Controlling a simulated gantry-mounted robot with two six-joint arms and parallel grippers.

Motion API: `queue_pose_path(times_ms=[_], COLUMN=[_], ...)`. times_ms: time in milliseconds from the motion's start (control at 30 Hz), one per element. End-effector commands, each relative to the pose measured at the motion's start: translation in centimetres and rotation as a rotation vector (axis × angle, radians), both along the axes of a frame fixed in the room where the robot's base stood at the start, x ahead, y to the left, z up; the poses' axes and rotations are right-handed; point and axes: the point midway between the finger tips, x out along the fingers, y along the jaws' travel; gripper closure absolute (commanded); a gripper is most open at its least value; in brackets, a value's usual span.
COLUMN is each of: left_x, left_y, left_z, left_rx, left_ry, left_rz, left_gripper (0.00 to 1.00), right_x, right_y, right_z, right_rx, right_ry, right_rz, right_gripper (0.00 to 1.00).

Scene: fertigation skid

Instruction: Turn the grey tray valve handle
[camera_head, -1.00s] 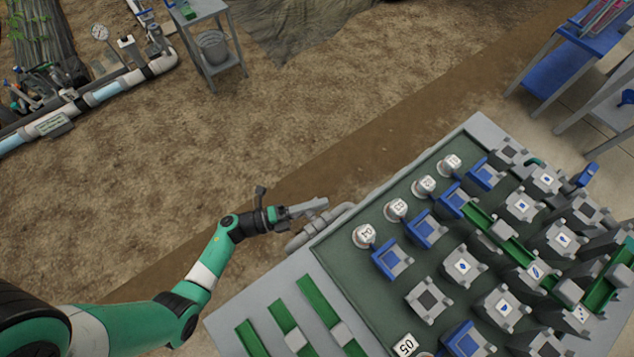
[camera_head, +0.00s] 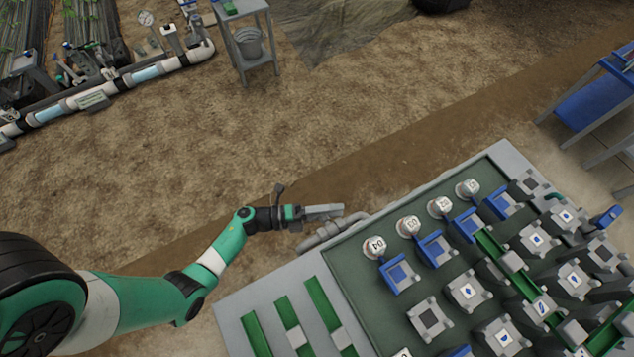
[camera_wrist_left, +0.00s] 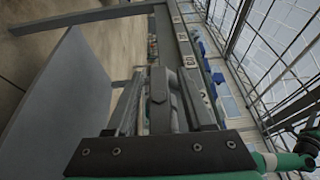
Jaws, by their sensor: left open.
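My left gripper (camera_head: 338,210) is at the left edge of the large tray (camera_head: 345,287), close to the grey pipework (camera_head: 325,234) there. In the left wrist view my left gripper (camera_wrist_left: 160,98) is open, its two long fingers pointing away from the camera. A grey handle-like part (camera_wrist_left: 160,88) shows between the fingers, with grey piping behind it. I cannot tell whether the fingers touch it. The head view is too coarse to separate the handle from the pipework. My right gripper is not in view.
The tray carries numbered white caps (camera_head: 374,247), blue-framed blocks (camera_head: 398,272) and grey blocks (camera_head: 428,318). Green strips (camera_head: 322,303) lie at its left. A small stand with a bucket (camera_head: 249,43) and a pipe skid (camera_head: 148,75) stand at the back left. Bare soil lies between.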

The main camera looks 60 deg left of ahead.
Motion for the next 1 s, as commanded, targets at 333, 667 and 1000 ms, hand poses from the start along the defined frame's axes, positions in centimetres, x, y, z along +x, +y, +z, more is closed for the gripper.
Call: queue_pose_path(times_ms=[333, 667, 1000], left_x=[-3.4, -9.0, -10.3], left_y=[2.1, 5.1, 5.5], left_z=[0.1, -0.3, -0.4], left_rx=[0.000, 0.001, 0.000], left_ry=[0.002, 0.000, 0.000], left_rz=[0.009, 0.007, -0.001], left_gripper=[0.47, 0.47, 0.47], right_x=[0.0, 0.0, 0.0], right_y=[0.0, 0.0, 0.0], right_z=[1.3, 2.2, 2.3], right_rx=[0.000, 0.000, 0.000], right_ry=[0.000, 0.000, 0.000], right_rz=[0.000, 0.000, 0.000], right_gripper=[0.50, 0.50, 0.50])
